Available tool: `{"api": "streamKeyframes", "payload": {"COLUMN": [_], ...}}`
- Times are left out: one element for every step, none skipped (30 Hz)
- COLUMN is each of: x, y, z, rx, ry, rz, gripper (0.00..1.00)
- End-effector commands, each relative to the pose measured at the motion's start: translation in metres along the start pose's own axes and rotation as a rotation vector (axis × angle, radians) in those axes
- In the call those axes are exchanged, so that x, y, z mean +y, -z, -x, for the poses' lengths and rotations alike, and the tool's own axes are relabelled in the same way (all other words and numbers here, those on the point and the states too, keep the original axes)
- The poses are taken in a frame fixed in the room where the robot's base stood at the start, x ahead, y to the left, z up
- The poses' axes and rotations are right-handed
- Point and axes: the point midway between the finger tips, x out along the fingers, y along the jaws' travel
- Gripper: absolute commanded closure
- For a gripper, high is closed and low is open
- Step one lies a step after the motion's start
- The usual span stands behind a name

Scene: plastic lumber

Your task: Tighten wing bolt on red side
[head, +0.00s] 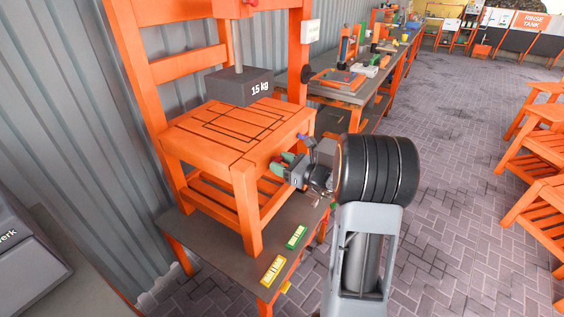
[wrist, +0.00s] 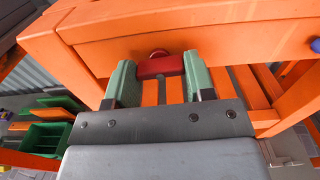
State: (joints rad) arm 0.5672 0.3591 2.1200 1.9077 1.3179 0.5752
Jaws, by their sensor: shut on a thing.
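The red wing bolt (wrist: 160,66) sits in the front rail of the orange wooden stool (wrist: 200,30), below its top edge. In the wrist view its wide red head lies between the two green fingers of my gripper (wrist: 159,80). The fingers are shut on it, one at each end of the head. In the head view my gripper (head: 284,163) reaches the stool's right side, and the bolt is mostly hidden by the fingers. A blue wing bolt (wrist: 315,45) shows at the right edge of the wrist view, apart from my gripper.
A 15 kg weight (head: 240,86) hangs over the stool's slatted top. The stool stands on a grey bench (head: 232,270) with a green label block (head: 297,237) and a yellow one (head: 273,270). Orange chairs (head: 540,190) stand at the right. The paved floor between is clear.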

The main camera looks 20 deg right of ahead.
Motion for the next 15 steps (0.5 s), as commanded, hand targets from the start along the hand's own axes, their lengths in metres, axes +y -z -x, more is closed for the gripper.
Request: {"api": "streamKeyframes", "payload": {"x": [-0.0008, -0.0008, -0.0008, -0.0008, -0.0008, -0.0008, -0.0008, -0.0008, -0.0008, -0.0008, -0.0007, -0.0006, -0.0006, -0.0005, -0.0004], "y": [-0.0014, -0.0014, -0.0014, -0.0014, -0.0014, -0.0014, -0.0014, -0.0014, -0.0014, -0.0014, -0.0014, -0.0012, -0.0011, -0.001, -0.0009], "z": [-0.0002, -0.0002, -0.0003, -0.0003, -0.0003, -0.0003, -0.0003, -0.0003, -0.0003, -0.0003, -0.0003, -0.0003, -0.0002, -0.0002, -0.0002], "rx": [-0.003, -0.003, -0.003, -0.003, -0.003, -0.003, -0.003, -0.003, -0.003, -0.003, -0.003, -0.003, -0.002, -0.002, -0.002], "ry": [0.002, 0.002, 0.001, 0.001, 0.001, 0.001, 0.001, 0.001, 0.001, 0.001, 0.001, 0.001, 0.001, 0.001, 0.0], "rz": [0.002, 0.002, 0.002, 0.002, 0.003, 0.003, 0.003, 0.003, 0.003, 0.003, 0.003, 0.003, 0.003, 0.003, 0.003], "gripper": [0.75, 0.75, 0.75, 0.75, 0.75, 0.75, 0.75, 0.75, 0.49, 0.46, 0.43, 0.4, 0.37, 0.34, 0.3]}}
